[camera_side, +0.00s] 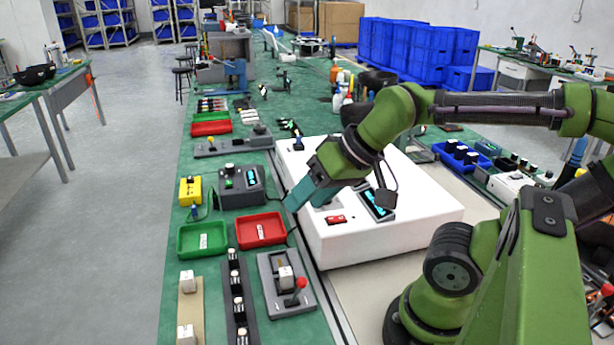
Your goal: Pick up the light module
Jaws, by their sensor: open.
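No part is labelled as the light module, and I cannot tell for certain which one it is. Small white block-shaped modules stand on a beige strip, one at its far end (187,282) and one nearer (186,335). Another pale module (286,278) sits in a grey fixture (273,299) with a red-knobbed lever. Several small white-topped cylindrical parts (237,304) stand in a row on a black rack (242,328). My gripper (291,204) is open, above the left edge of the white console and apart from these parts. Its fingertips are small and partly unclear.
A red tray (261,242) and a green tray (202,250) hold small labelled items. Behind them stand a dark control box (241,186) with a display and a yellow box (190,190). The white console (425,208) lies below my arm.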

